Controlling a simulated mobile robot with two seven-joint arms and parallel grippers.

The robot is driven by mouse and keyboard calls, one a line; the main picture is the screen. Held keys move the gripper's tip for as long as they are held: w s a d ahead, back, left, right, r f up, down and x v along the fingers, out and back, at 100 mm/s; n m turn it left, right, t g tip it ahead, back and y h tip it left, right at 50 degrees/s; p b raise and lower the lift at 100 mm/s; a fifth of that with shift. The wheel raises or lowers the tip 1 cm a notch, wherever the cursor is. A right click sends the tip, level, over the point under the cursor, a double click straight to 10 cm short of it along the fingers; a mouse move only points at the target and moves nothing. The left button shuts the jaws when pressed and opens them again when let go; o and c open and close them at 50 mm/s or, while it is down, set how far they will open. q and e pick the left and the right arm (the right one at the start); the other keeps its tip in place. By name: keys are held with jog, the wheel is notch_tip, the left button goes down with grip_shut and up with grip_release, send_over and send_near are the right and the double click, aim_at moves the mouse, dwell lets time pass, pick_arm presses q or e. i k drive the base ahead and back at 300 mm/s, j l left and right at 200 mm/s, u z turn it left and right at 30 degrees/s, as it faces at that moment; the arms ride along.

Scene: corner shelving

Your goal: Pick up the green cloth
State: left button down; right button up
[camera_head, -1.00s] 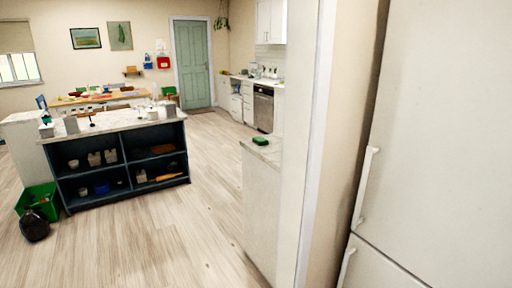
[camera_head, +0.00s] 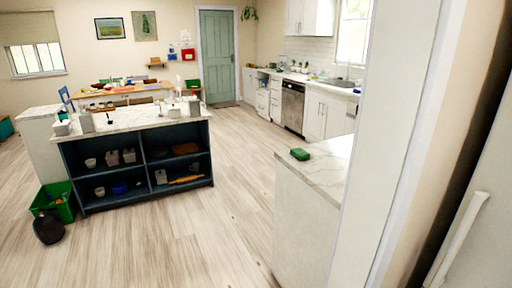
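Nothing touches the cloth. Neither of my grippers is in the view.
A dark blue island shelf (camera_head: 140,170) with items on its top and shelves stands at the left. A fridge (camera_head: 485,215) is at the right edge. The wooden floor (camera_head: 225,225) between is clear.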

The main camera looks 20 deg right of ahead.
aim_at(299, 153)
jog(key=i+j+u, duration=0.1)
jog(key=i+u, duration=0.15)
jog(key=i, duration=1.05)
jog(key=i+z, duration=0.45)
jog(key=i+j+z, duration=0.25)
jog(key=z, duration=0.15)
jog(key=i+j+z, duration=0.85)
jog(key=k+l, duration=0.05)
jog(key=k, duration=0.05)
